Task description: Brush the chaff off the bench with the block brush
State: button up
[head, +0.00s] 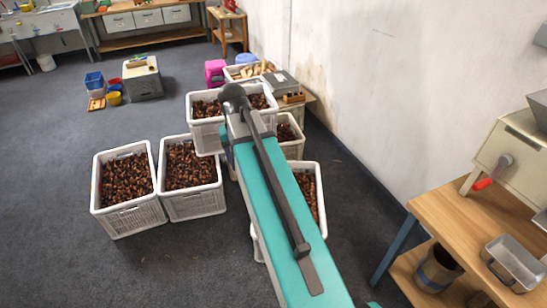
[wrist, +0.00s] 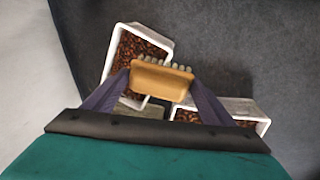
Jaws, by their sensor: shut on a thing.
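In the wrist view my gripper (wrist: 158,92) is shut on the block brush (wrist: 160,84), a tan wooden block with pale bristle tufts along its far edge. The brush is held above crates of chestnuts, apart from any bench. In the head view my teal arm hides the gripper and brush. A wooden bench (head: 440,208) stands at the right against the wall. I cannot make out any chaff on it.
White crates of chestnuts stand on the dark floor, two at the left (head: 127,214) and (head: 194,206), others around my arm.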

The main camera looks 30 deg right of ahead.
jog(key=w+a+r+n, duration=0.1)
jog(key=a, duration=0.8)
jog(key=w+a+r+n, duration=0.1)
jog(key=w+a+n, duration=0.1)
jog(key=a, duration=0.7)
jog(key=shift+a+r+n+t, duration=0.15)
jog(key=shift+r+n+t, duration=0.15)
jog(key=shift+r, duration=0.1)
